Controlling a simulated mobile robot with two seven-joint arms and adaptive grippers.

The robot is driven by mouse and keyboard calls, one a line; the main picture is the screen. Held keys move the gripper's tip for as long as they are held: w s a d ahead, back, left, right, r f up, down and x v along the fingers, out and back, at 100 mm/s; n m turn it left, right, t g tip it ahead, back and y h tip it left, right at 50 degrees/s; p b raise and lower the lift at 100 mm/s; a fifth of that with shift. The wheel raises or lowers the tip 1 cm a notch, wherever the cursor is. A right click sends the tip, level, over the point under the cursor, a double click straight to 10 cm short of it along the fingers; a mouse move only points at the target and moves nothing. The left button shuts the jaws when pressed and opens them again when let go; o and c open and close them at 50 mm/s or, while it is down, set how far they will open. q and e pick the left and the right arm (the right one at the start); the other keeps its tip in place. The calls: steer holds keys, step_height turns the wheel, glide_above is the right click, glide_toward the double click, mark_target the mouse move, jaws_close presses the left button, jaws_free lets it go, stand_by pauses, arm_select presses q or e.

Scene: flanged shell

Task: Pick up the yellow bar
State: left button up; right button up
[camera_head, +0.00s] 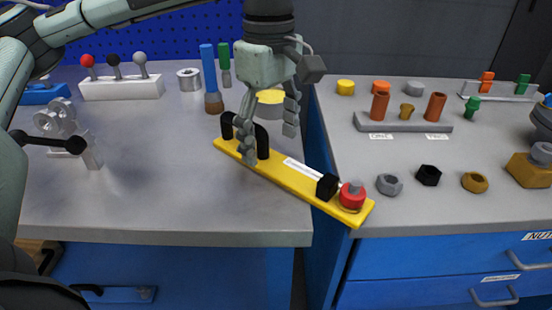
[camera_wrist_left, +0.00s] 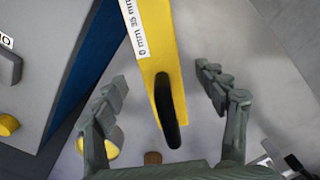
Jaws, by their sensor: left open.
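The yellow bar (camera_head: 300,182) lies slantwise, its far end on the left bench and its near end reaching over the gap to the right bench's front edge. It carries a black handle (camera_head: 262,140), a black block (camera_head: 327,186), a red knob (camera_head: 352,195) and a white label. My left gripper (camera_head: 268,140) points down at the handle end, open. In the left wrist view the yellow bar (camera_wrist_left: 160,45) and its black handle (camera_wrist_left: 167,110) lie between the spread fingers (camera_wrist_left: 162,88), with gaps on both sides. Contact cannot be told. My right gripper is not in view.
Behind the gripper are a yellow round piece (camera_head: 271,97) and a blue-handled tool (camera_head: 209,75). A white block with ball-topped levers (camera_head: 122,87) stands at left. Several nuts lie on the right bench, near the bar's end (camera_head: 389,184). The left bench's front is clear.

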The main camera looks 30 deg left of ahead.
mark_target(271, 161)
arm_select(q)
steer(key=shift+f, duration=1.55)
steer(key=shift+w+r, duration=0.1)
jaws_close()
